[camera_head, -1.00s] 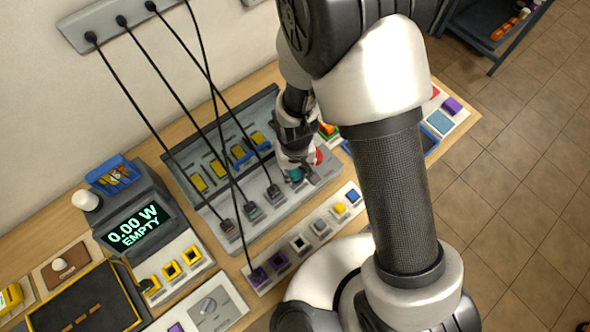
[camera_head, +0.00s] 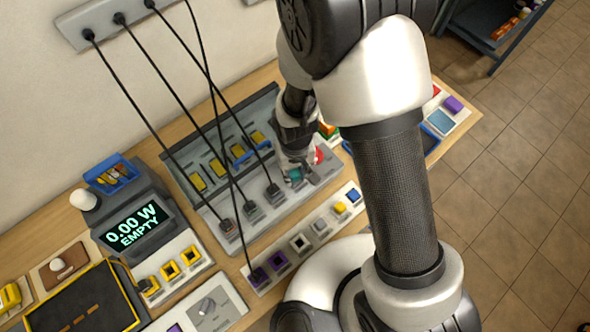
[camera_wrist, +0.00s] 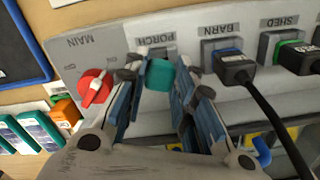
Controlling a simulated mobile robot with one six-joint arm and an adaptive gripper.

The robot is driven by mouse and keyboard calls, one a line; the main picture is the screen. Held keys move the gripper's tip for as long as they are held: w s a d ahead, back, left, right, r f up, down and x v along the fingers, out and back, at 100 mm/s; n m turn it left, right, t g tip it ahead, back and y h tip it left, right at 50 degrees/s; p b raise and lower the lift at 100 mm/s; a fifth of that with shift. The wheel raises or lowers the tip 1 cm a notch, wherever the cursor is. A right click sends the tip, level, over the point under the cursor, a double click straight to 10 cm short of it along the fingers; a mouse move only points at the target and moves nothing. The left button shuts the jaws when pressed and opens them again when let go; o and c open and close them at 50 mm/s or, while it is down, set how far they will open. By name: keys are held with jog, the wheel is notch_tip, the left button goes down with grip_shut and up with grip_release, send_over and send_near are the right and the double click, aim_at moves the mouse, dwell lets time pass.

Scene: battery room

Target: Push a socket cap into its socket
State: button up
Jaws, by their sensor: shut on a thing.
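A teal socket cap (camera_wrist: 159,75) is between the fingertips of my gripper (camera_wrist: 157,82) in the wrist view. It is right in front of the socket under the PORCH label (camera_wrist: 156,51) and hides most of it. I cannot tell whether the cap touches the socket or sits partly in it. In the head view the teal cap (camera_head: 294,174) shows at the tip of my gripper (camera_head: 299,174), low over the right part of the grey socket panel (camera_head: 325,160).
The BARN socket (camera_wrist: 222,46) beside it holds a black plug (camera_wrist: 236,69) with a cable. A red MAIN knob (camera_wrist: 95,88) is on the other side. Cables hang across the panel. A strip of coloured parts (camera_head: 310,246) lies in front, and a display (camera_head: 136,226) reads 0.00 W EMPTY.

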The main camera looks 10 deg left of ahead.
aim_at(295, 173)
jog(key=shift+f, duration=0.35)
jog(key=o, duration=0.6)
jog(key=shift+r, duration=0.1)
jog(key=shift+c, duration=0.2)
jog(key=shift+r, duration=0.1)
notch_tip(295, 173, up, 11)
jog(key=p, duration=0.7)
